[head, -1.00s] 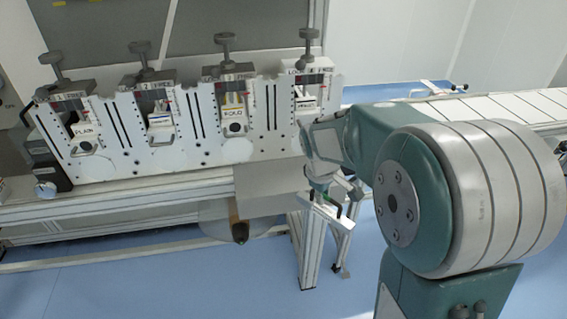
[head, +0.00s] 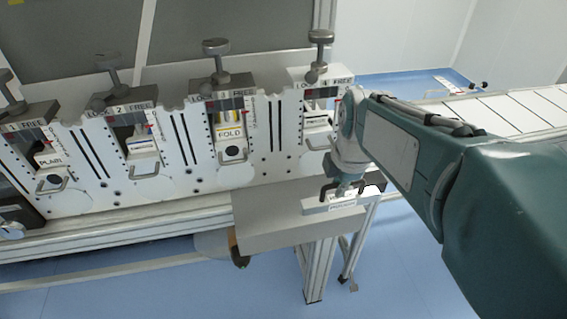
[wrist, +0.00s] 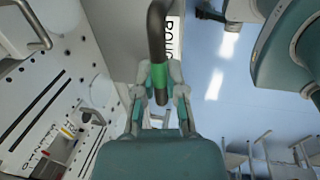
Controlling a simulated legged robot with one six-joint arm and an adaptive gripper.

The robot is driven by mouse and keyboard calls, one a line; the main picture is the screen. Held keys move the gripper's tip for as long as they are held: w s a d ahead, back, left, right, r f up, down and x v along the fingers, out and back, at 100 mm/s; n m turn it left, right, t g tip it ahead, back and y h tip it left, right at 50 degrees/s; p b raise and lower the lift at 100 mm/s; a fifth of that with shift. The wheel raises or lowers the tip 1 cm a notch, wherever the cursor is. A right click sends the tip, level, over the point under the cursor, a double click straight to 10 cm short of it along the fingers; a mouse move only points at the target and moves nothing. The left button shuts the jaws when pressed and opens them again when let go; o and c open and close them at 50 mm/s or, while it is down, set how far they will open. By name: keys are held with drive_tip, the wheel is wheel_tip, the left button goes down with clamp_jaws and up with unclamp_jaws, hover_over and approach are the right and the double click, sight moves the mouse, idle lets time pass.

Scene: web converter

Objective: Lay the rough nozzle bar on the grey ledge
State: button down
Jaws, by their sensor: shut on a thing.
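The nozzle bar (head: 332,204) is a pale block with a white label and a dark handle. Its label, partly hidden, shows in the wrist view (wrist: 173,38). My gripper (head: 346,184) is shut on the bar's dark handle, which has a green band (wrist: 159,75) in the wrist view. The grey ledge (head: 265,228) is a flat plate in front of the machine. The bar is at the ledge's right part, overlapping it in the head view. I cannot tell whether it touches the ledge or hangs just above it.
Behind the ledge stands a white panel (head: 180,155) with several numbered slots, clamp knobs and handled cartridges, one marked FOLD (head: 231,133). A slatted conveyor (head: 500,112) runs off to the right. The left part of the ledge is bare.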

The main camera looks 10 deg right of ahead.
drive_tip(key=w+a+f, duration=0.2)
drive_tip(key=w+f, duration=0.1)
drive_tip(key=f, duration=0.1)
drive_tip(key=w+a+f, duration=0.2)
drive_tip(key=w+f, duration=0.2)
drive_tip(key=w+a+f, duration=0.2)
drive_tip(key=w+f, duration=0.1)
drive_tip(key=f, duration=0.1)
drive_tip(key=shift+w, duration=0.4)
drive_tip(key=c, duration=1.1)
unclamp_jaws()
drive_tip(key=shift+d+f, duration=0.1)
drive_tip(key=shift+f, duration=0.1)
drive_tip(key=shift+c, duration=0.2)
drive_tip(key=o, duration=0.4)
